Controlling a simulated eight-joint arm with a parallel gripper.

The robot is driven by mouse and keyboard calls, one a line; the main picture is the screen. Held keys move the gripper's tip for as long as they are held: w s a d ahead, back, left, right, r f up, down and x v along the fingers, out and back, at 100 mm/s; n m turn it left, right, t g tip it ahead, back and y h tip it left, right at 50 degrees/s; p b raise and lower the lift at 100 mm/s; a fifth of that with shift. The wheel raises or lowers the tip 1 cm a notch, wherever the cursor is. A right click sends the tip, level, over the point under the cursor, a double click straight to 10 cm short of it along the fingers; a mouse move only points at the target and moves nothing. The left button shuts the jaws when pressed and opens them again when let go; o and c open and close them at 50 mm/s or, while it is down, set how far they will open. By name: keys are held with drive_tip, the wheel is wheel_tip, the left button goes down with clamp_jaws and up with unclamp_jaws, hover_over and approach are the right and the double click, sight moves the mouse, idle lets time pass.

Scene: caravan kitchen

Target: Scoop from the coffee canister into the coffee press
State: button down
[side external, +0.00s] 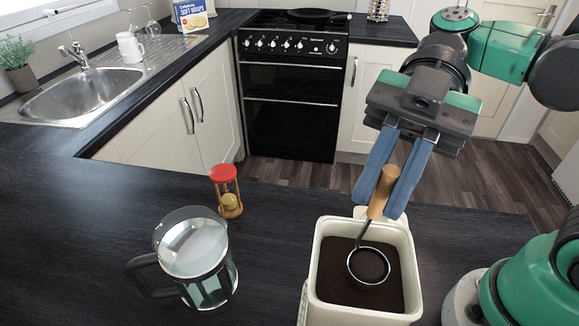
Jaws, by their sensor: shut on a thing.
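The coffee canister (320,278) is a cream, square, open container on the dark counter, filled with dark ground coffee (335,281). My gripper (383,200) is above its back rim, with blue fingers shut on the wooden handle of a scoop (382,190). The scoop's round metal-rimmed bowl (351,270) hangs down inside the canister, at or just above the coffee; I cannot tell whether it touches. The bowl looks dark inside. The coffee press (233,272) is glass with a dark handle at its left, standing left of the canister. It looks open-topped, with pale clear contents.
A sand timer (229,198) with a red top stands behind the press, near the counter's back edge. Dark counter (270,270) lies clear between press and canister. The sink (85,92), white mug (131,48) and stove (290,75) are farther back.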

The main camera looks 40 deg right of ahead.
drive_tip(key=shift+r, duration=2.9)
drive_tip(key=shift+w+a+r, duration=0.15)
drive_tip(key=shift+w+r, duration=0.05)
drive_tip(key=shift+w, duration=0.15)
drive_tip(key=w+a+f, duration=0.2)
drive_tip(key=w+a, duration=1)
drive_tip(key=w, duration=0.2)
drive_tip(key=s+a+f+n+t+h, duration=0.2)
drive_tip(key=s+f+n+t+h, duration=0.2)
drive_tip(key=s+f+n+t, duration=0.4)
drive_tip(key=shift+s+a+f+t, duration=0.35)
drive_tip(key=shift+s+f+t, duration=0.7)
drive_tip(key=shift+f+t, duration=0.8)
drive_tip(key=shift+f, duration=0.1)
